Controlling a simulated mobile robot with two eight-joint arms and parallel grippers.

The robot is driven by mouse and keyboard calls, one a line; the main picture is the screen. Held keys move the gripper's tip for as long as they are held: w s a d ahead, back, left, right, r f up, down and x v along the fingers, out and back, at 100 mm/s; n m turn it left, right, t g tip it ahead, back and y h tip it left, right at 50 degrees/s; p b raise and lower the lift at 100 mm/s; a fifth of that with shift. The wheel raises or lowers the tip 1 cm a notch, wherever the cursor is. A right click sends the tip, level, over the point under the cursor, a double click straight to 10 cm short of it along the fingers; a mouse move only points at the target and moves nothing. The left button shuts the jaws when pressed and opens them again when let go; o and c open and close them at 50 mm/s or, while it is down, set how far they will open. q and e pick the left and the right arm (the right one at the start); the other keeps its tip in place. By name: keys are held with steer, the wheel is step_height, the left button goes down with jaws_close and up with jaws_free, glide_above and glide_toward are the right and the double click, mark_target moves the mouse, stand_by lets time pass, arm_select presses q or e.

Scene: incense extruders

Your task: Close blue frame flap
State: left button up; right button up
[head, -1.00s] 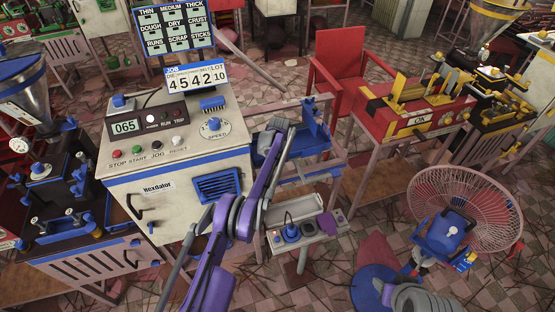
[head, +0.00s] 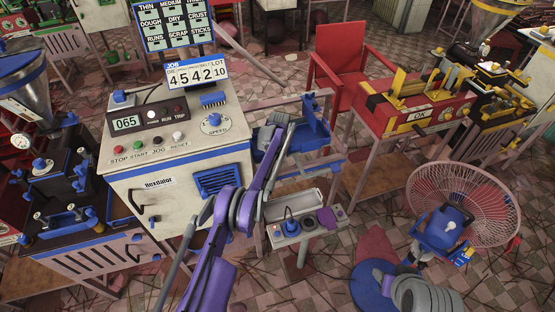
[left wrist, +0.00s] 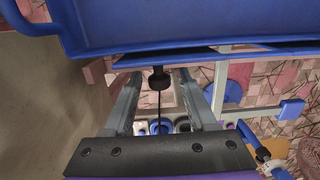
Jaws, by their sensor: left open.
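A blue frame with a raised blue part (head: 318,130) stands right of the white control cabinet in the head view. I cannot tell exactly which part is the flap or how far it stands open. In the left wrist view a wide blue panel (left wrist: 200,25) crosses the top, close beyond my fingertips. My left gripper (left wrist: 158,76) is open, its two grey fingers apart with no object clearly held between them. In the head view the end of my purple left arm is beside the blue frame, its fingers hard to make out. My right gripper is not in view.
The white control cabinet (head: 175,190) stands close left of my arm. A small switch box (head: 305,228) is below the frame. A red chair (head: 342,70), a red and yellow machine (head: 415,110) and a fan (head: 465,205) stand to the right.

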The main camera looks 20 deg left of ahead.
arm_select(q)
step_height(320, 180, up, 11)
steer(key=shift+s+d, duration=0.25)
steer(key=shift+s, duration=0.1)
steer(key=shift+f, duration=0.1)
stand_by(0.3)
steer(key=s+d+r+n+t, duration=0.2)
steer(key=s+r+n, duration=1.2)
steer(key=s+r, duration=0.45)
steer(key=s+f+n+t, duration=0.1)
steer(key=s+f+n, duration=0.2)
steer(key=s+n, duration=0.4)
steer(key=s+d+f+n+t, duration=0.1)
steer(key=s+n, duration=0.7)
steer(key=s, duration=1.2)
step_height(320, 180, down, 2)
steer(key=shift+f+t+h, duration=0.15)
steer(key=shift+t+h, duration=0.15)
steer(key=shift+t, duration=0.2)
